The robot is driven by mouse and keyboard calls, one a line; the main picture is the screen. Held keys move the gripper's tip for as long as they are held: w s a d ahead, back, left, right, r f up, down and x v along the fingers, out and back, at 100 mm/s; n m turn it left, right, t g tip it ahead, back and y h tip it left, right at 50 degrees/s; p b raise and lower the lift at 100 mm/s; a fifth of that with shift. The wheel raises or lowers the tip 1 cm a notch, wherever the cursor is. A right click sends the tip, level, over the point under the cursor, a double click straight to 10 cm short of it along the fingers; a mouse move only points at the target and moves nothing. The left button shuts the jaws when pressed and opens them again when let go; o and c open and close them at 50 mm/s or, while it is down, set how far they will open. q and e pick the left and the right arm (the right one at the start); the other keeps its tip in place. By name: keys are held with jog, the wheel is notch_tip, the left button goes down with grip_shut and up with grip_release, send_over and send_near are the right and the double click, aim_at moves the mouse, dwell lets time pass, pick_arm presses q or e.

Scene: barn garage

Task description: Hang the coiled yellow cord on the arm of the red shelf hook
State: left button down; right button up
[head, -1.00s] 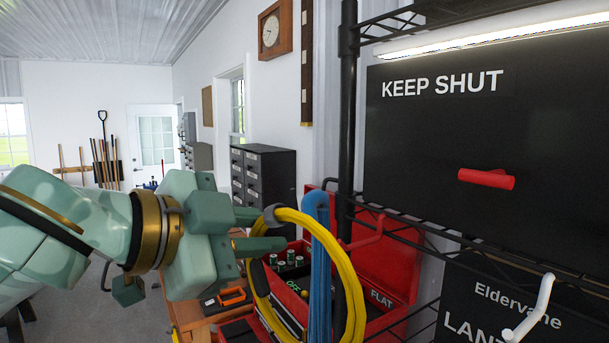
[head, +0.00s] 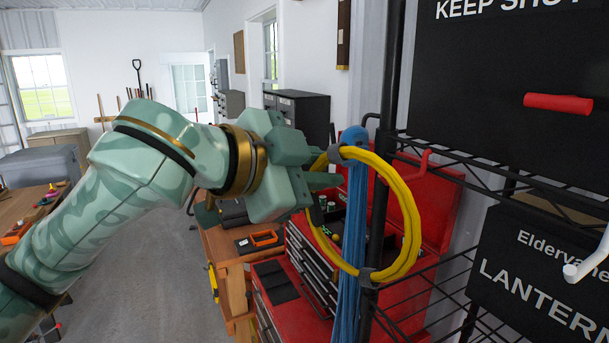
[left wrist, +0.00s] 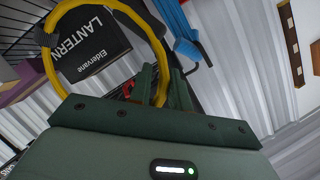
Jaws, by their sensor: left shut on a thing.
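The coiled yellow cord (head: 411,222) is an open ring with dark bands, hanging from my left gripper (head: 328,172). The gripper is shut on its upper left side. The ring also shows in the left wrist view (left wrist: 48,70), running to the gripper fingers (left wrist: 155,85). The red shelf hook (head: 424,163) sticks out by the dark rack post, its tip bent up. In the head view the ring's upper right part passes just left of and below it; I cannot tell the depth between them. My right gripper is not in view.
A blue cord bundle (head: 352,240) hangs behind the yellow ring, beside the black rack post (head: 388,110). A white hook (head: 588,258) and a red handle (head: 558,103) are to the right. A red tool chest (head: 455,205) stands behind. Floor at left is open.

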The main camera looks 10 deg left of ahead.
pick_arm(q)
jog(key=w+d, duration=0.1)
jog(key=d, duration=0.1)
jog(key=w+d+f+b, duration=0.1)
jog(key=w+d, duration=0.2)
jog(key=shift+d+f+b, duration=0.3)
jog(key=shift+f, duration=0.05)
dwell(0.4)
dwell(0.3)
jog(key=c, duration=1.2)
grip_release()
jog(key=shift+c, duration=0.2)
